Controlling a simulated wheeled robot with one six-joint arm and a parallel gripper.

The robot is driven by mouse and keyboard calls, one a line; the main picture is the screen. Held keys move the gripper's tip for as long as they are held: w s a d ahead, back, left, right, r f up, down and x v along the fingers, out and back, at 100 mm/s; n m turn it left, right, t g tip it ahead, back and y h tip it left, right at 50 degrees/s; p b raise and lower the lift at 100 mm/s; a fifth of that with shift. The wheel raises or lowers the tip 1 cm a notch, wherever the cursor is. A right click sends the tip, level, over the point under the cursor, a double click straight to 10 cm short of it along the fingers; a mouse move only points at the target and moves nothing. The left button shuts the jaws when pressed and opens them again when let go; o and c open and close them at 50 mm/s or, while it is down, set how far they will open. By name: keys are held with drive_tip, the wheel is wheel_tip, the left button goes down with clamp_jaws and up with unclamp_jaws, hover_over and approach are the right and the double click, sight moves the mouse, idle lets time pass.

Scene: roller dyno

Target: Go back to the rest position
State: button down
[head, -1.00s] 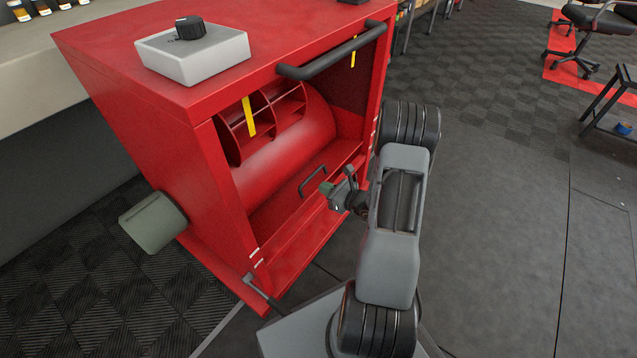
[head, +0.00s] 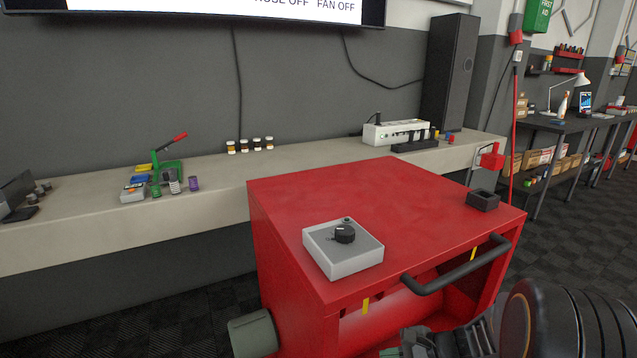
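My gripper (head: 408,347) is at the bottom edge of the head view, in front of the lower opening of the red roller cabinet (head: 390,215). It is below the cabinet's black bar handle (head: 455,270) and appears apart from it. Only its upper part shows, cut off by the picture edge, so its jaws and anything between them are hidden. My dark, ribbed arm joint fills the lower right corner.
A grey box with a black knob (head: 343,255) and a small black block (head: 482,200) sit on the cabinet. Behind runs a pale bench (head: 225,190) with jars, a power strip and tools. A tall black speaker (head: 452,75) stands there. Dark floor lies open at right.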

drive_tip(key=s+r+n+h+p, duration=0.2)
drive_tip(key=r+n+p, duration=0.3)
drive_tip(key=r, duration=0.4)
drive_tip(key=s+r+n+h+p, duration=0.3)
drive_tip(key=r+n+h+p, duration=0.2)
drive_tip(key=r, duration=0.5)
drive_tip(key=s+r+n+h+p, duration=0.3)
drive_tip(key=r+p, duration=0.4)
drive_tip(key=r, duration=0.3)
drive_tip(key=shift+d+n+h, duration=0.2)
drive_tip(key=shift+n+h, duration=0.3)
drive_tip(key=shift+n, duration=0.7)
drive_tip(key=shift+f, duration=0.1)
drive_tip(key=shift+r, duration=0.6)
drive_tip(key=shift+a, duration=0.1)
